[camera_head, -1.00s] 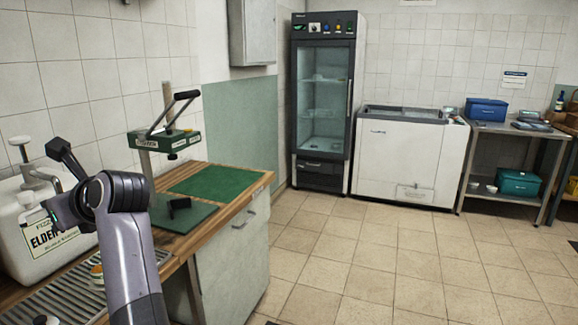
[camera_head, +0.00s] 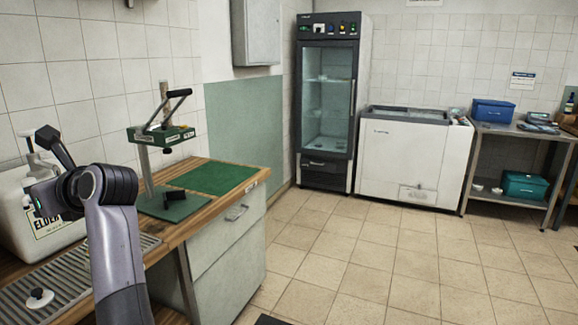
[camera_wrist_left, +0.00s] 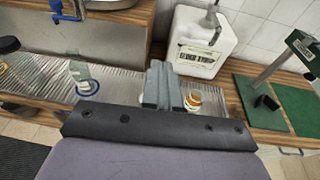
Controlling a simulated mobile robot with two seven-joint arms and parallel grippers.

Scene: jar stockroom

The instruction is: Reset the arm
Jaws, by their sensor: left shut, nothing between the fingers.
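My left arm (camera_head: 115,250) rises from the bottom left in the head view, bent over the counter. In the left wrist view my left gripper (camera_wrist_left: 158,68) has its grey fingers together with nothing between them. It hangs above the ribbed drain tray (camera_wrist_left: 120,80). A small jar with an orange label (camera_wrist_left: 194,102) stands just right of the fingers, apart from them as far as I can tell. A glass jar with a blue ring (camera_wrist_left: 84,78) is to the left. My right gripper is in neither view.
A white labelled jug (camera_head: 50,240) stands behind my arm. A green lever press (camera_head: 165,134) and a green mat (camera_head: 213,178) are on the wooden counter. A white lid (camera_head: 40,298) lies on the tray. The tiled floor (camera_head: 360,260) is open toward the fridge (camera_head: 327,105) and chest freezer (camera_head: 405,160).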

